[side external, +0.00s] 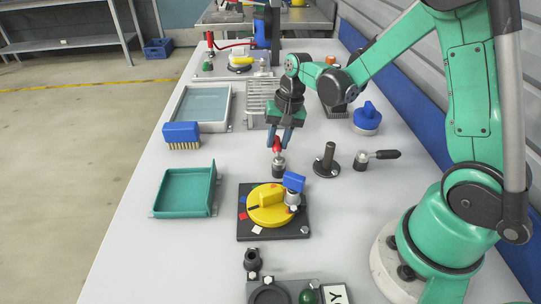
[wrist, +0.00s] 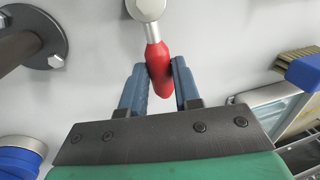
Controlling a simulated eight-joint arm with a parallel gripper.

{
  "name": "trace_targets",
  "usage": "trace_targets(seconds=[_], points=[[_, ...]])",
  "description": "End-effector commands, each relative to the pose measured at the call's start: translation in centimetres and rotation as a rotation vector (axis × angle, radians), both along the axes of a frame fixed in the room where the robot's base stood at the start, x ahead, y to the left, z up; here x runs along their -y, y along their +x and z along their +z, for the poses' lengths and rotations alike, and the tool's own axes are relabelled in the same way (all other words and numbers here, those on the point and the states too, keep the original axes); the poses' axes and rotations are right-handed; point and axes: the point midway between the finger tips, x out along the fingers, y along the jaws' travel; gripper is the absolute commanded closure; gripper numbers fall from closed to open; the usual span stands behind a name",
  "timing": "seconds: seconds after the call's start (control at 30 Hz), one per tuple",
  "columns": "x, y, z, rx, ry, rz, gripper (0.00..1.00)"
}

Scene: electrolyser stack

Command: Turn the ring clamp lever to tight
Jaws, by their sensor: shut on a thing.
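The lever with a red handle (side external: 277,142) stands on a small metal post (side external: 279,167) on the light bench, near the middle. The lever points up and slightly away from the post. My gripper (side external: 279,146) reaches down over it with its blue fingers on either side of the handle. In the wrist view my gripper (wrist: 160,74) is shut on the red handle (wrist: 158,62), with a pale metal shaft and round hub (wrist: 148,8) beyond it. Any tight or loose marking is too small to see.
A black post on a round flange (side external: 327,163) and a black-handled lever (side external: 381,155) stand to the right. A yellow disc (side external: 268,207) on a black plate lies in front. A green tray (side external: 184,195) and blue brush (side external: 181,134) are left.

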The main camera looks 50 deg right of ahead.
Motion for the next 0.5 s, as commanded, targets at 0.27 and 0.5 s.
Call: trace_targets(seconds=[0.27, 0.5], points=[[-0.7, 0.7, 0.0, 0.0, 0.0, 0.166, 1.0], [-1.7, 1.3, 0.0, 0.001, 0.001, 0.388, 1.0]])
